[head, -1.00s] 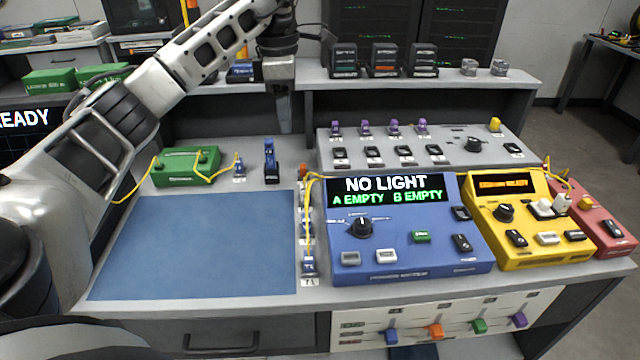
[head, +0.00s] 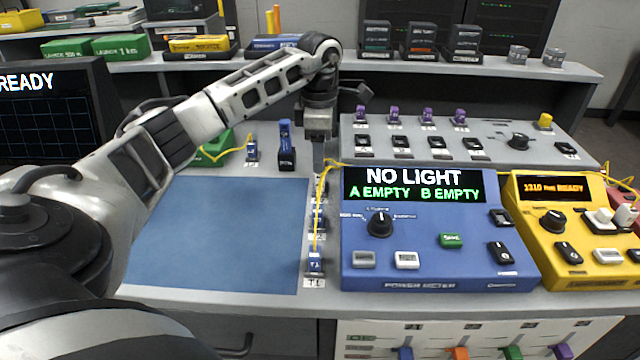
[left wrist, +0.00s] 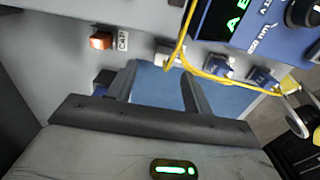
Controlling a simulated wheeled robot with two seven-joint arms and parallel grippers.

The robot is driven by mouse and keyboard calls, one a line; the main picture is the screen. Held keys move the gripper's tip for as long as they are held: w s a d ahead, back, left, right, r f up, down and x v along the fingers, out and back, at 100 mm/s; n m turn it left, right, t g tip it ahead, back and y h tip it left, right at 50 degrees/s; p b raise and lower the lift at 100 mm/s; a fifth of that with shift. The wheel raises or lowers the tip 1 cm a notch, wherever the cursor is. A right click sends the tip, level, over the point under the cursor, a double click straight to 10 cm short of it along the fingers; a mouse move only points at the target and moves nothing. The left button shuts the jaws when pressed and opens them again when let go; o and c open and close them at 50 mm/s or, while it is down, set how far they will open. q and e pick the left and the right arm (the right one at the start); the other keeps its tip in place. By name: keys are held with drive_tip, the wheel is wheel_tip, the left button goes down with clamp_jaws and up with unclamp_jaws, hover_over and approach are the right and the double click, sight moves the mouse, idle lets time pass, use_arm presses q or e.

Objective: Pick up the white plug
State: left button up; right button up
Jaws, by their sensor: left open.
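A white plug (head: 625,215) with a yellow lead shows at the right edge of the head view, by the yellow box. In the left wrist view a small white piece (left wrist: 171,56) lies beside the yellow fibre, just past my fingertips; I cannot tell whether it is a plug or a label. My left gripper (head: 318,165) points down beside the back left corner of the blue power meter. In the left wrist view the left gripper (left wrist: 157,76) has its two fingers apart, with nothing clearly held. My right gripper is not in view.
The blue power meter (head: 440,268) reads "NO LIGHT". A yellow fibre (head: 318,215) runs along its left side past a row of blue connectors (head: 315,262). An orange cap (left wrist: 101,40) is near the left finger. The blue mat (head: 215,240) is clear.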

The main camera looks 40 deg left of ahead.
sight(320, 176)
use_arm(q)
drive_tip(key=shift+s+d+f, duration=0.1)
drive_tip(key=shift+d+f, duration=0.05)
drive_tip(key=shift+f, duration=1.35)
drive_tip(key=shift+s+d+f, duration=0.1)
drive_tip(key=shift+f, duration=1.4)
drive_tip(key=c, duration=1.1)
